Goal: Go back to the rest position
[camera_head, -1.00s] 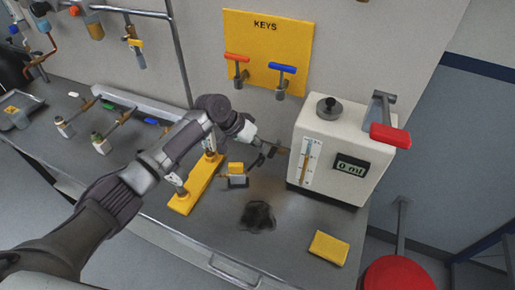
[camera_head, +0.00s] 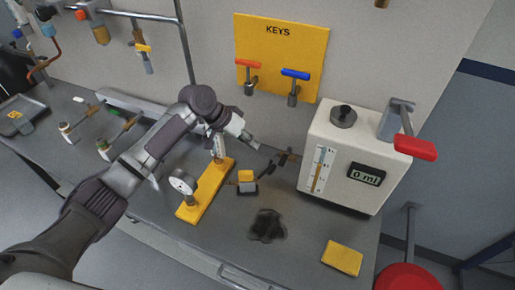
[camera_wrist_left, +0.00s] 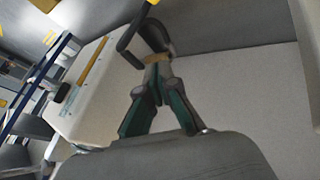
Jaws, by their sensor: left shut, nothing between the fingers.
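My left gripper (camera_head: 281,158) is shut and empty. It hangs above the bench, just left of the white machine (camera_head: 325,150) with the "0 ml" display. Whether it touches the machine's side or the brass part there, I cannot tell. In the left wrist view the closed fingers (camera_wrist_left: 157,66) point toward a dark curved pipe, and a white box (camera_wrist_left: 95,95) stands to their left. My right gripper is not in view.
A yellow KEYS board (camera_head: 281,55) hangs behind.

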